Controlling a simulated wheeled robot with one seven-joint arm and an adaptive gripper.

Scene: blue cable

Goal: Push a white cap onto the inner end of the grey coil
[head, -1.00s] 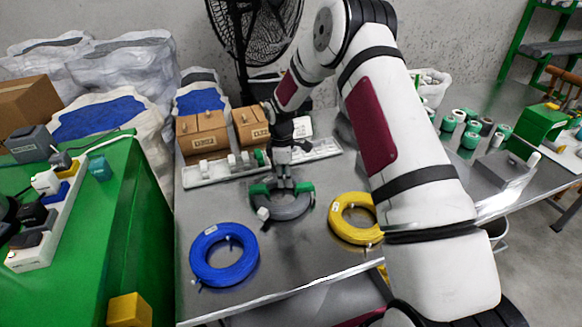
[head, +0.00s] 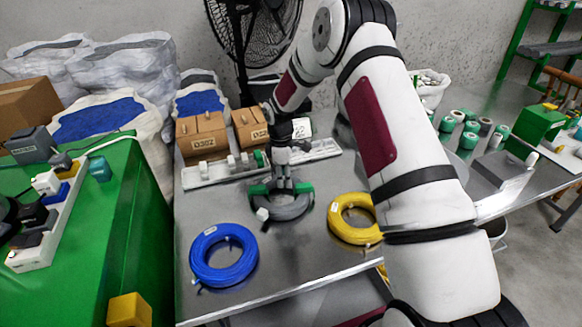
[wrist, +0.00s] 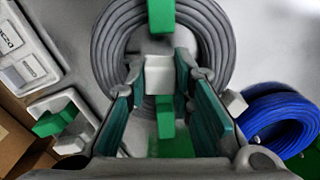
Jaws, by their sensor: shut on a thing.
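The grey coil (head: 285,211) lies on the metal table between a blue and a yellow coil, with green holders (head: 304,190) at its sides. My gripper (head: 284,183) points down over the coil's middle. In the wrist view my gripper (wrist: 160,88) has its teal-padded fingers closed on a white cap (wrist: 159,74), at the inner edge of the grey coil (wrist: 108,50). The coil's inner end is hidden, so I cannot tell whether the cap is on it. Another white cap (head: 263,214) sits at the coil's front left edge, also in the wrist view (wrist: 236,103).
The blue coil (head: 194,256) lies front left and the yellow coil (head: 338,222) lies right. Behind is a white rack (head: 205,176) with white pieces, then cardboard boxes (head: 203,142). A green cabinet (head: 110,230) stands left. Bare table shows between the blue coil and the front edge.

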